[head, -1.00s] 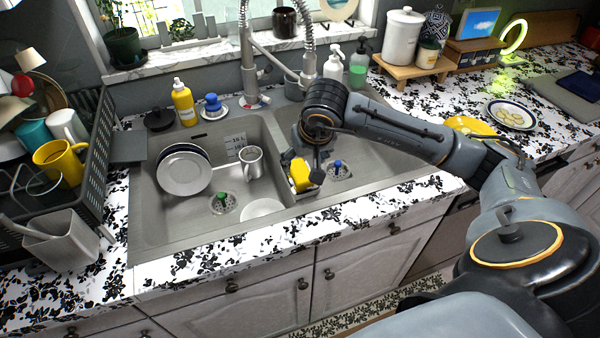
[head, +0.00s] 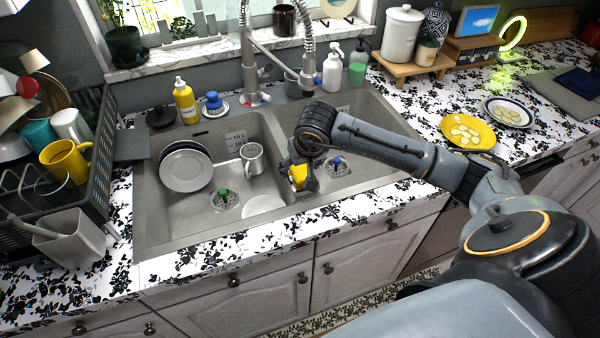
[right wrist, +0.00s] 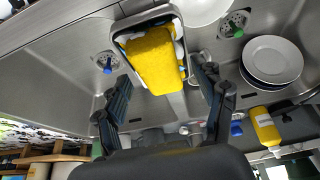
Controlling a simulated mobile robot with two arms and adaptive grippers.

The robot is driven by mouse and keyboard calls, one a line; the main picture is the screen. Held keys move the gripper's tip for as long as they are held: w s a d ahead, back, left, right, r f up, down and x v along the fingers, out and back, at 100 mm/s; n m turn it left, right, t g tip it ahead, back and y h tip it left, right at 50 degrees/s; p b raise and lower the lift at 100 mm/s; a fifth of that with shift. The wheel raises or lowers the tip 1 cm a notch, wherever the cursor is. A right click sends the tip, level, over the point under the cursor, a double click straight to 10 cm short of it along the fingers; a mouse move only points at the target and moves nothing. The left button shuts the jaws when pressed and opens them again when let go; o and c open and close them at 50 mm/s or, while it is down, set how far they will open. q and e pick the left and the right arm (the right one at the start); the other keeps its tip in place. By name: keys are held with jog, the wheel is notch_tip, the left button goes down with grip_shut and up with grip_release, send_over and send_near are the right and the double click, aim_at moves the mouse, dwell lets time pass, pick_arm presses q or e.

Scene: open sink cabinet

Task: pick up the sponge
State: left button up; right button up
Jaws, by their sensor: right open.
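The yellow sponge (right wrist: 156,60) lies in a small holder (right wrist: 124,36) at the sink divider. In the head view the sponge (head: 298,177) is partly hidden by my right gripper (head: 304,176). In the right wrist view my right gripper (right wrist: 162,88) is open, its two fingers apart on either side of the sponge's near end. I cannot tell whether the fingers touch it. My left gripper is not in view.
The left basin holds stacked plates (head: 186,170) and a mug (head: 252,158). The faucet (head: 248,55) rises behind the divider. A yellow soap bottle (head: 185,101) stands at the back rim. A dish rack (head: 98,165) is at the left.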

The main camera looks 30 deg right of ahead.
jog(key=shift+f+b, duration=0.25)
jog(key=shift+b, duration=0.2)
dwell(0.4)
jog(key=c, duration=1.2)
